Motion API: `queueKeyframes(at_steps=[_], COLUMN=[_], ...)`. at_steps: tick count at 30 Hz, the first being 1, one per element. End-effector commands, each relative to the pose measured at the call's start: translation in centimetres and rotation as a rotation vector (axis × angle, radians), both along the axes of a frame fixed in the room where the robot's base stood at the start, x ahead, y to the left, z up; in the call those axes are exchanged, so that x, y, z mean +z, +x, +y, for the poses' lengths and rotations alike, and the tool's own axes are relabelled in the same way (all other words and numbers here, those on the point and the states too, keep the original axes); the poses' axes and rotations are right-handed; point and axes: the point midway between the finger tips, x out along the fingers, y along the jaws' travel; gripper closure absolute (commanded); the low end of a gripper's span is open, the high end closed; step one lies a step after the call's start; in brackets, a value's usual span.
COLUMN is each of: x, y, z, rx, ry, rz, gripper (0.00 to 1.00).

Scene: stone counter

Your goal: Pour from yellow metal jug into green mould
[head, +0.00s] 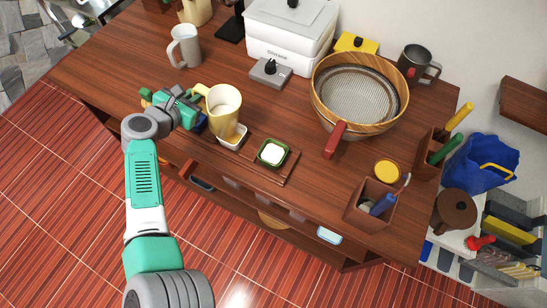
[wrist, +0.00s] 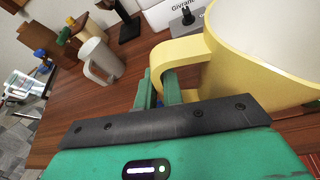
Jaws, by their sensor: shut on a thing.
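The yellow metal jug (head: 223,112) is held above a small white dish near the front of the counter, its handle towards my gripper. In the wrist view its wall (wrist: 245,75) fills the upper right and looks slightly tilted. My gripper (head: 196,98) is shut on the jug's handle; the green fingers also show at the handle in the wrist view (wrist: 166,90). The green mould (head: 260,152) sits on a wooden board to the right of the jug. Its inside looks white; I cannot tell whether that is a filling. The jug's contents are unclear.
The white dish (head: 234,144) stands left of the mould, partly under the jug. A wooden-rimmed sieve (head: 318,100) with a red handle, a grey scale-like block (head: 268,78) and a white appliance (head: 290,45) stand behind. A grey mug (head: 188,50) is at back left.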

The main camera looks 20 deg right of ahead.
Motion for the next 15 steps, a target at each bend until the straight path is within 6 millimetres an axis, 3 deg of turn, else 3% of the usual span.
queueKeyframes(at_steps=[1,6,15], x=[-0.9,-1.8,-2.3], y=[0.3,0.6,0.9], z=[0.1,0.4,0.6], rx=[0.000,-0.001,-0.005], ry=[-0.016,-0.070,-0.130], rz=[0.015,0.080,0.149], gripper=[1.00,1.00,1.00])
